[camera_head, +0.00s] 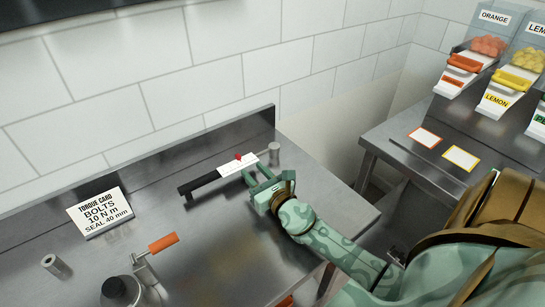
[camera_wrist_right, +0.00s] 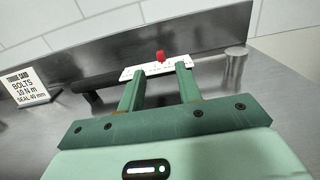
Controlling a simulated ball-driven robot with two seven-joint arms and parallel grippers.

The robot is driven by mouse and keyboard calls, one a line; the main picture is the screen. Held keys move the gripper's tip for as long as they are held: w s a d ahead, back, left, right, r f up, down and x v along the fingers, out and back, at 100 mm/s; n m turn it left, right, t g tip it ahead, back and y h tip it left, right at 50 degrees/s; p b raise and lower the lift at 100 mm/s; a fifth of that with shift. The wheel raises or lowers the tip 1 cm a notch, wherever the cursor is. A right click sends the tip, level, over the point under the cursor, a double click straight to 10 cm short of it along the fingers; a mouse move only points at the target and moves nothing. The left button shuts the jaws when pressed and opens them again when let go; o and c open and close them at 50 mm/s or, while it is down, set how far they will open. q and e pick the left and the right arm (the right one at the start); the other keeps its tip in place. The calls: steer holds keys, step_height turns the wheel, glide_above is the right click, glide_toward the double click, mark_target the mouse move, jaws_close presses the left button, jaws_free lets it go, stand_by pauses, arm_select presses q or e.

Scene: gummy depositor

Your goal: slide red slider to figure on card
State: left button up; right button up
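The red slider (camera_head: 238,157) is a small red knob on the white scale plate (camera_head: 229,167) of a black-handled tool (camera_head: 200,183) lying along the back of the steel bench. In the right wrist view the slider (camera_wrist_right: 161,56) sits near the plate's middle. The scale marks are too small to read. The white card (camera_head: 100,213) reads "TORQUE CARD, BOLTS 10 N m, SEAL 40 mm" and stands at the left. My right gripper (camera_head: 259,175) is open and empty, in front of the plate, its two fingers (camera_wrist_right: 160,70) pointing towards it either side of the slider's line. My left gripper is not in view.
A short metal cylinder (camera_head: 275,153) stands by the plate's right end. An orange-handled lever (camera_head: 163,243) and a dark round device (camera_head: 117,291) are at front left.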

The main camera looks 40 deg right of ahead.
mark_target(239, 156)
steer(key=s, duration=0.3)
steer(key=s+b, duration=0.1)
steer(key=s, duration=0.5)
steer(key=shift+s+a, duration=0.25)
steer(key=shift+a, duration=0.1)
steer(key=w+m+b, duration=0.1)
steer(key=w, duration=0.1)
steer(key=w+d+m+h+b, duration=0.1)
steer(key=w+m, duration=0.1)
steer(key=shift+w, duration=0.4)
steer(key=n, duration=0.1)
steer(key=n+y, duration=0.1)
steer(key=shift+a+n, duration=0.3)
steer(key=shift+n, duration=0.1)
steer(key=w, duration=0.5)
steer(key=w+b, duration=0.1)
steer(key=w, duration=0.5)
steer(key=w+d+b, duration=0.1)
steer(key=w, duration=0.4)
steer(key=shift+w, duration=0.15)
